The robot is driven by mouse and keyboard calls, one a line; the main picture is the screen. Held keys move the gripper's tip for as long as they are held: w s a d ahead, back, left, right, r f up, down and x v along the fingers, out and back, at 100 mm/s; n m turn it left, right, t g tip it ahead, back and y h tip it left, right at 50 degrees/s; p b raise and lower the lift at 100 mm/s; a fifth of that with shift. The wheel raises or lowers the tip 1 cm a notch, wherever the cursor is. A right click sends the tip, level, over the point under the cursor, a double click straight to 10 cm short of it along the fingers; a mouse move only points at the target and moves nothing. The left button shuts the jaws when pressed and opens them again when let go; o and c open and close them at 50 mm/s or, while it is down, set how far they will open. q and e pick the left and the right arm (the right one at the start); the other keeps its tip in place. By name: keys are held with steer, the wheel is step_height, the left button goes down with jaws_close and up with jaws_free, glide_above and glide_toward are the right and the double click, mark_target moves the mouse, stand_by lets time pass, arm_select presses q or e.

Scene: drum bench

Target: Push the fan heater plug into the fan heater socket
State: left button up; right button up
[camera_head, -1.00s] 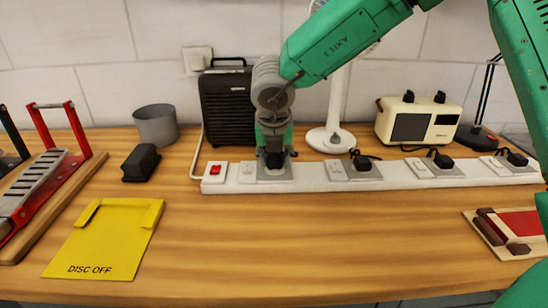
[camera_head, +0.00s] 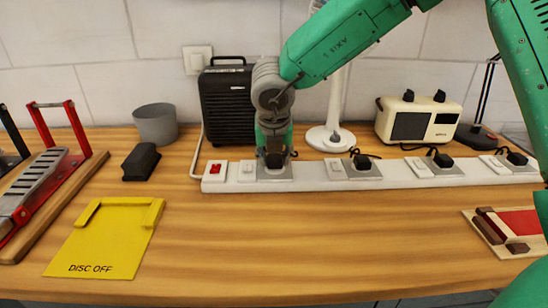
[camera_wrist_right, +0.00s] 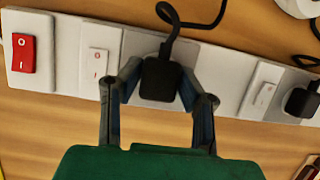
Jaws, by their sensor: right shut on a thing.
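The fan heater plug (camera_head: 275,160) is black, with a black cord. It is at the fan heater socket (camera_head: 283,174), a grey plate near the left end of the white power strip. The right wrist view shows the plug (camera_wrist_right: 160,80) over its grey socket plate (camera_wrist_right: 140,45). My right gripper (camera_head: 274,148) reaches down from above and is shut on the plug, one finger on each side. The plug body hides the socket holes, so I cannot tell how deep the pins sit. My left gripper is not in view.
The white strip (camera_head: 400,181) carries a red switch (camera_head: 215,169) and several other black plugs. A black fan heater (camera_head: 228,105), a white fan base (camera_head: 330,139) and a cream radio (camera_head: 418,120) stand behind it. The bench in front is mostly clear.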

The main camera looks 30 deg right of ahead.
steer(key=shift+f, duration=0.45)
stand_by(0.3)
steer(key=o, duration=1.2)
steer(key=shift+o, duration=0.2)
steer(key=shift+r, duration=0.35)
steer(key=v, duration=1.1)
steer(key=shift+s+a, duration=0.1)
steer(key=shift+b, duration=0.3)
